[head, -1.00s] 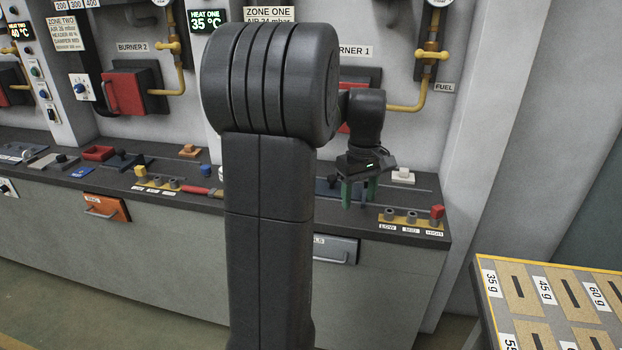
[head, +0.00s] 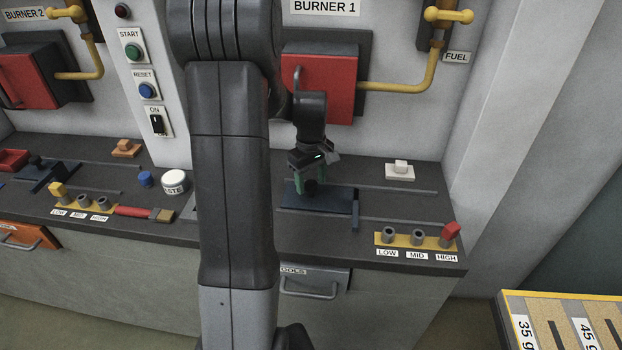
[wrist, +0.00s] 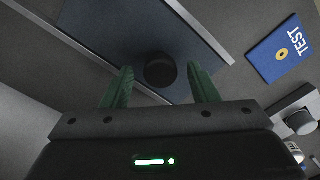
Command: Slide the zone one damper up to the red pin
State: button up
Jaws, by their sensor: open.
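The zone one damper (head: 338,197) is a dark blue plate with a bent-up strip at its right end and a round black knob (wrist: 160,71). It lies on the dark counter between two rails, left of the pin strip. The red pin (head: 449,234) stands at HIGH on the yellow strip (head: 432,242); the LOW and MID positions hold grey sockets. My gripper (head: 312,186) is open over the damper, pointing down. In the wrist view its green fingers (wrist: 161,85) stand on either side of the knob, with gaps showing.
A white block with a knob (head: 400,170) sits behind the far rail. A blue TEST card (wrist: 281,50) lies near the damper in the wrist view. The red burner box (head: 325,88) and yellow fuel pipe are on the wall behind. The counter between damper and strip looks clear.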

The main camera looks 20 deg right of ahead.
grip_shut()
jog(key=s+d, duration=0.3)
jog(key=d, duration=0.2)
jog(key=s+d, duration=0.4)
jog(key=d, duration=0.2)
jog(key=s+d+p, duration=0.1)
jog(key=s+d, duration=0.2)
jog(key=d, duration=0.3)
jog(key=shift+s, duration=0.2)
grip_release()
jog(key=shift+r, duration=0.1)
notch_tip(320, 180, up, 14)
jog(key=shift+b, duration=0.35)
